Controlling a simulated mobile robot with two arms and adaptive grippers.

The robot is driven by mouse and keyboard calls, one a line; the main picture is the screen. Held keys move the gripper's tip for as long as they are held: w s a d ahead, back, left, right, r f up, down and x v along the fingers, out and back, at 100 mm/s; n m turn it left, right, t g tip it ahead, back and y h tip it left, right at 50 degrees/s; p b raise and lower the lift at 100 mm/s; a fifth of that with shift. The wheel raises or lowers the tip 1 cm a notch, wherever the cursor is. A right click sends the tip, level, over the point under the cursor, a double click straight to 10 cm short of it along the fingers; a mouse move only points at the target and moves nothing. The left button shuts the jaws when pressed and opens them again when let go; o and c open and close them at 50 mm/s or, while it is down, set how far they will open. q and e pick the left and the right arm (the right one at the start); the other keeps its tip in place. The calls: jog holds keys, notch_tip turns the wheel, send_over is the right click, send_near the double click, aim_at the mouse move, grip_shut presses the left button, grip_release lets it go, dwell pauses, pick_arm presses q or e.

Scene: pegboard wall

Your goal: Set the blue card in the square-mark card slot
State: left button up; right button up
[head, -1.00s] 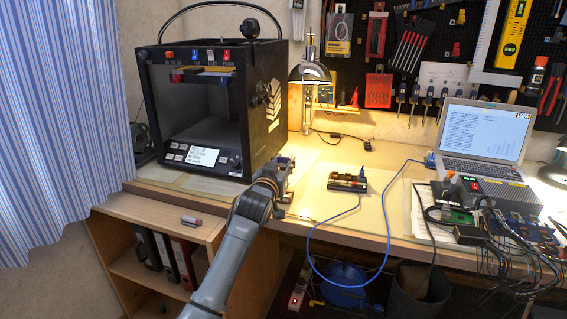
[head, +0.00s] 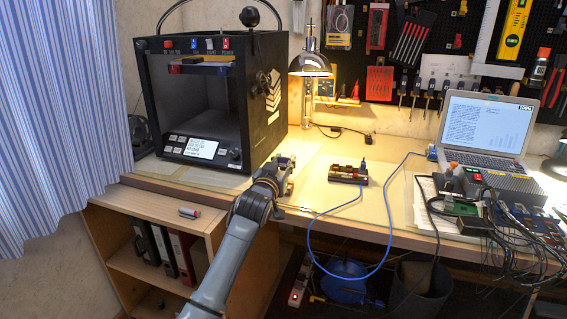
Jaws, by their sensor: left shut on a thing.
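My left gripper (head: 287,165) is low over the front of the worktop, right of the printer's front corner. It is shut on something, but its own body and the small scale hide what. A small dark block (head: 348,174) with red and light parts lies on the worktop to the right of the gripper, apart from it. A small blue piece (head: 362,166) stands up at the block's right end; I cannot tell whether it is the blue card. I cannot make out a square mark or a card slot. My right gripper is not in view.
A black 3D printer (head: 262,125) stands at the left. A lamp (head: 309,66) stands behind. A blue cable (head: 309,240) loops over the table's front edge. A laptop (head: 485,128) and wired electronics (head: 500,195) fill the right. The worktop around the small block is mostly clear.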

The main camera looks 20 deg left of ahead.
pick_arm(q)
jog(key=shift+f+b, duration=0.35)
jog(key=shift+f, duration=0.15)
jog(key=shift+f+b, duration=0.55)
jog(key=shift+b, duration=0.05)
notch_tip(320, 180, down, 2)
jog(key=shift+b, duration=0.95)
jog(key=shift+f+p, duration=0.2)
jog(key=shift+p, duration=0.1)
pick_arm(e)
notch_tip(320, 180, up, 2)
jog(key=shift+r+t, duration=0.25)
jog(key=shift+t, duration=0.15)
pick_arm(q)
jog(key=shift+p, duration=0.45)
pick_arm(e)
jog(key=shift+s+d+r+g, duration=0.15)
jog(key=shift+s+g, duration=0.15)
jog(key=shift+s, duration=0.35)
pick_arm(q)
jog(key=o, duration=0.9)
